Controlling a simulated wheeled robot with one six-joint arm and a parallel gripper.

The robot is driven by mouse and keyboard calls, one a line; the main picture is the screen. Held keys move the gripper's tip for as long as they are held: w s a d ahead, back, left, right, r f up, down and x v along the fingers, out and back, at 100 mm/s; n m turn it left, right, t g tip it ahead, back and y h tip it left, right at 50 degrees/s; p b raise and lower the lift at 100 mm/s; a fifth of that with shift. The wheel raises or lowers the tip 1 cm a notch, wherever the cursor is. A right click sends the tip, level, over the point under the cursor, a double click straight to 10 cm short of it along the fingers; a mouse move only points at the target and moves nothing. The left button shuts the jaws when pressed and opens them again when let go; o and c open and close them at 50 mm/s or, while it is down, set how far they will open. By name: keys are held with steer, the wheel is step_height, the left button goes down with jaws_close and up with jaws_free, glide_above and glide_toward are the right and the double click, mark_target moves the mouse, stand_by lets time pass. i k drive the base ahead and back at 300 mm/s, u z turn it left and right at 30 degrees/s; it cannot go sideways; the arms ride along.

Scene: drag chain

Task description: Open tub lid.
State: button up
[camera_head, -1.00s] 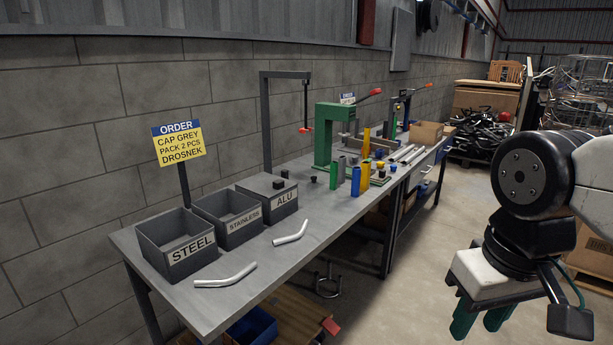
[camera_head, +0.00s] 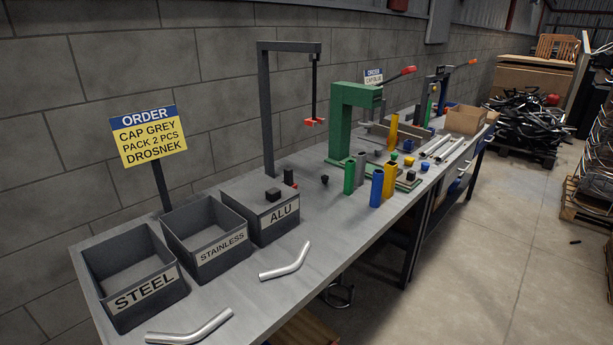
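Three dark grey tubs stand in a row on the workbench. The tub marked ALU (camera_head: 281,222) is covered by a flat grey lid (camera_head: 256,188) with a black block-shaped knob (camera_head: 272,195) on it. The lid lies flat and looks shut. The STEEL tub (camera_head: 148,300) and the STAINLESS tub (camera_head: 222,256) are open at the top and look empty. My gripper is not in view.
Two bent metal tubes lie on the bench in front of the tubs, one near the ALU tub (camera_head: 286,264) and one near the STEEL tub (camera_head: 190,329). An order sign (camera_head: 149,135) stands behind. A grey frame (camera_head: 267,110) and a green press (camera_head: 341,130) rise beyond.

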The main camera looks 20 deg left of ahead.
mark_target(259, 193)
steer(key=u, duration=0.15)
steer(key=i, duration=0.65)
steer(key=u, duration=0.8)
steer(key=i, duration=0.5)
steer(key=u, duration=0.4)
